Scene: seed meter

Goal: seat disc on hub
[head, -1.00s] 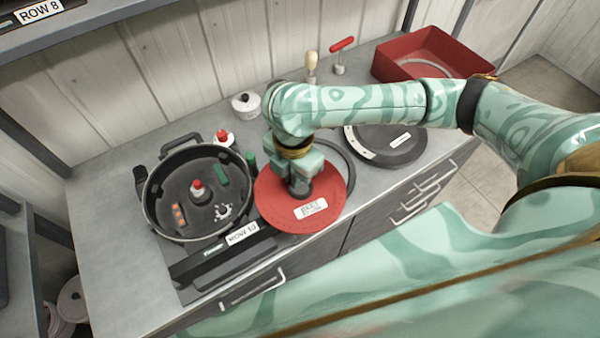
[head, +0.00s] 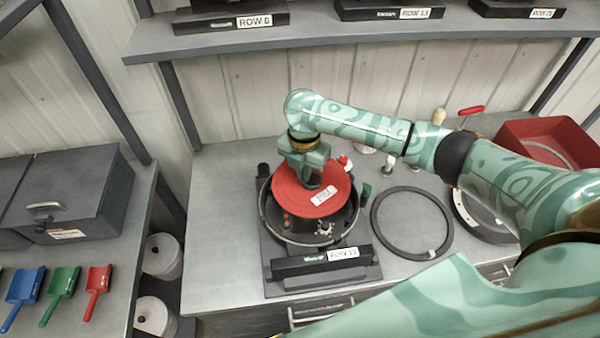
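The red disc (head: 290,200) with a white label hangs from my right gripper (head: 311,182), which appears shut on its centre; the fingertips are partly hidden by the hand. The disc is over the round black meter housing (head: 296,239), covering its back and middle, and I cannot tell whether it touches anything below. The hub inside the housing is hidden beneath the disc. Orange and white parts show in the open front of the housing. The ROW label is on the base (head: 320,262) in front. My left gripper is not in view.
A black ring (head: 377,233) and a dark round lid (head: 468,215) lie to the right on the bench. A red bin (head: 520,130) is at the back right. A shelf (head: 330,35) spans above. Scoops (head: 62,282) and a grey box (head: 80,195) stand on the left counter.

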